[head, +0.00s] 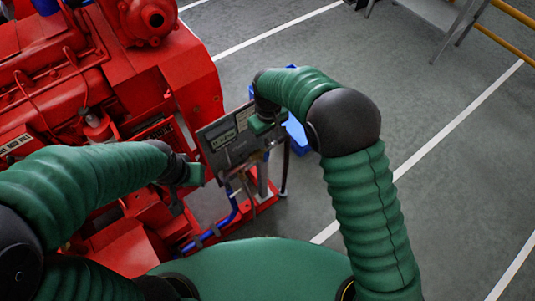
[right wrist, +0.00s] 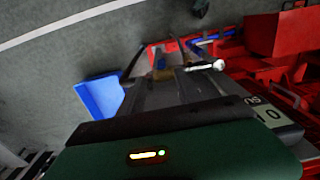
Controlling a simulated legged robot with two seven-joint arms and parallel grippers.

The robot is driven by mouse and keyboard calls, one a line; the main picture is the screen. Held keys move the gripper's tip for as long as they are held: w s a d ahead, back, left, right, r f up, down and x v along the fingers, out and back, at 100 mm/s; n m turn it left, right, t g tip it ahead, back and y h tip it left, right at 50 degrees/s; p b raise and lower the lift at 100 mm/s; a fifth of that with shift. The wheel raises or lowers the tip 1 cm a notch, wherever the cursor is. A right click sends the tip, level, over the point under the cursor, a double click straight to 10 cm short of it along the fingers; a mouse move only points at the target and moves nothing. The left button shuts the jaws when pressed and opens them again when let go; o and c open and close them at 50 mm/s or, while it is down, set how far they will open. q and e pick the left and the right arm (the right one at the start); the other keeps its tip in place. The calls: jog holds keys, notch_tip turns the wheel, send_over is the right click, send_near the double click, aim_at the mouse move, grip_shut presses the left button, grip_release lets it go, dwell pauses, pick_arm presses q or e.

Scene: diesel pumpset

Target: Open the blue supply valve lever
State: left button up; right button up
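A grey control panel (head: 228,143) stands beside the red pumpset. My right gripper (head: 264,123) is at the panel's upper right edge, seen from above with its fingers mostly hidden. In the right wrist view, a brass-coloured fitting (right wrist: 162,70) and a pale-tipped rod (right wrist: 205,66) show beyond the grey parts in front of my wrist. A blue pipe (head: 228,213) runs below the panel. I cannot make out a blue lever for certain in either view. My left gripper (head: 186,182) is left of the panel, apart from it, and I see nothing held in it.
The red diesel pumpset (head: 150,80) fills the left side. A blue box (head: 298,133) lies on the floor behind my right forearm and also shows in the right wrist view (right wrist: 99,96). Steps with yellow rails (head: 445,15) stand at the back right. The grey floor at right is clear.

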aim_at(266, 153)
jog(key=f, duration=0.8)
jog(key=a+f, duration=0.1)
jog(key=f, duration=0.2)
jog(key=shift+w+a+f, duration=0.1)
jog(key=shift+w+f, duration=0.15)
jog(key=shift+f, duration=0.15)
jog(key=shift+w+d+f, duration=0.1)
jog(key=shift+d+f, duration=0.05)
jog(key=shift+d, duration=0.3)
jog(key=shift+c, duration=0.3)
jog(key=c, duration=0.5)
jog(key=shift+a, duration=0.2)
grip_shut()
jog(key=shift+a, duration=0.1)
jog(key=shift+w+r, duration=0.2)
jog(key=shift+r, duration=0.05)
